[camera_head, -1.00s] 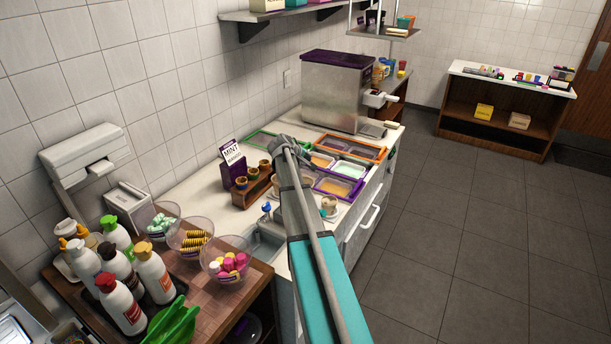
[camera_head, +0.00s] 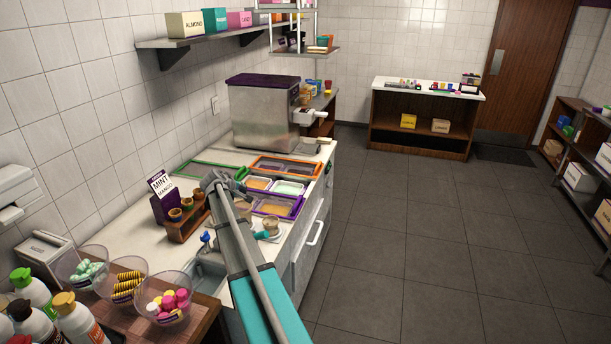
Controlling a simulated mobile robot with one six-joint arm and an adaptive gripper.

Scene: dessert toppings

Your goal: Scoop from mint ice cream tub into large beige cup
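A pale mint-coloured tub (camera_head: 289,187) sits among the ice cream tubs in the counter, just right of my arm. A beige cup (camera_head: 272,223) stands on the counter in front of the purple-framed tubs, close to the right side of my arm; its size is hard to judge. My arm reaches up from the bottom over the counter to a joint left of the tubs. My gripper is hidden behind the arm, so its fingers and anything in them cannot be seen.
A wooden holder with small cups (camera_head: 186,224) and a MINT/MANGO sign (camera_head: 161,184) stand left of my arm. A steel machine (camera_head: 264,118) stands behind the tubs. Topping bowls (camera_head: 165,297) and bottles crowd the lower left. The floor (camera_head: 420,235) to the right is clear.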

